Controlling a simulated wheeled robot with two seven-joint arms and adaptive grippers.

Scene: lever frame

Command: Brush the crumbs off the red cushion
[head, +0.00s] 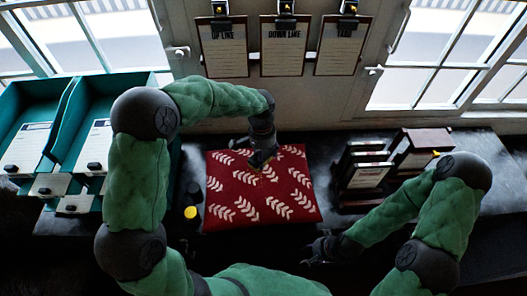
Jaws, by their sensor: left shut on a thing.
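The red cushion (225,212) with white leaf-like marks lies on the dark bench in the middle of the head view. My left gripper (262,160) is over the cushion's upper middle, pointing down. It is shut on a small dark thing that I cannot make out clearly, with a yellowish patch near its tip. I cannot tell whether that thing touches the cushion. Crumbs are too small to tell apart from the pattern. My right gripper (318,250) is low, below and right of the cushion, apart from it; its fingers are too dark to read.
Teal trays (70,125) with papers stand at the left. Dark upright holders (365,175) stand right of the cushion. A yellow-topped round thing (191,212) is just left of it. Clipboards (287,45) hang behind, between windows.

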